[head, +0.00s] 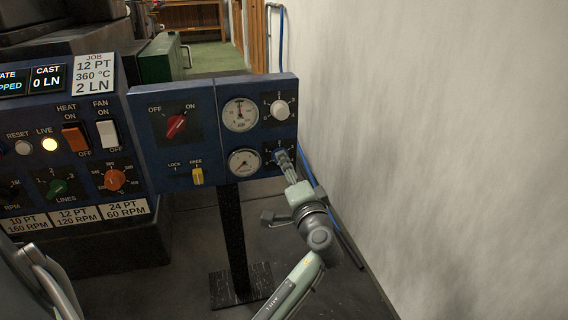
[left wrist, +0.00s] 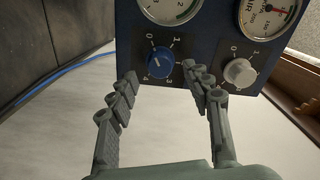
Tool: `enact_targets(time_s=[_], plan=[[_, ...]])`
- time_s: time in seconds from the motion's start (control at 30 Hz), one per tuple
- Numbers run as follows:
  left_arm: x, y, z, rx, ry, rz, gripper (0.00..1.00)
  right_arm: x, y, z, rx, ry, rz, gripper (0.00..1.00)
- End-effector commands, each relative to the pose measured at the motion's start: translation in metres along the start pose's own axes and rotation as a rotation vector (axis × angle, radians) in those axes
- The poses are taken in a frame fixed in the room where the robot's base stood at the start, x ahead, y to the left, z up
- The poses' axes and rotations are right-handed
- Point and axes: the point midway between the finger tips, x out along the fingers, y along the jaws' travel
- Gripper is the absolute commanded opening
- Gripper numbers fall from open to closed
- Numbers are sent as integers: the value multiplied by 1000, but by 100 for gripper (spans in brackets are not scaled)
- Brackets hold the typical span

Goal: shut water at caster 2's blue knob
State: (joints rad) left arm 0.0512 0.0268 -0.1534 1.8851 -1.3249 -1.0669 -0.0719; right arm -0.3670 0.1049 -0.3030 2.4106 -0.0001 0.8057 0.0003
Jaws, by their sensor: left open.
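The blue knob (left wrist: 160,62) sits on a dark dial plate with a printed number scale. In the left wrist view its pale mark is on its left side; I cannot tell exactly which number it points at. In the left wrist view my left gripper (left wrist: 160,76) is open, with one finger on each side of the knob's front. I cannot tell whether a finger touches it. My right gripper is not in view.
A white knob (head: 279,110) is just above the blue one. Gauges (head: 241,115) are left of the knobs. A red switch (head: 176,126) and yellow switch (head: 197,177) are further left. A pale wall (head: 430,150) stands to the right. A blue hose (head: 282,45) runs behind the panel.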

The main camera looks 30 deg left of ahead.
Motion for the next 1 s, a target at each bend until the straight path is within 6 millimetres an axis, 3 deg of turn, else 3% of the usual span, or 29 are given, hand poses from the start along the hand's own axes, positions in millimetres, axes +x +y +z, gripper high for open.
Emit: enact_targets(time_s=[0.2, 0.4, 1.0], plan=[[-49, 1, 1, -1, -1, 4, 50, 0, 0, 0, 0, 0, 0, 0], [-76, 1, 1, 0, -1, 2, 50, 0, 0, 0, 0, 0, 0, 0], [-84, 0, 0, -1, -1, 1, 50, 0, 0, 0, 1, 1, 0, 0]])
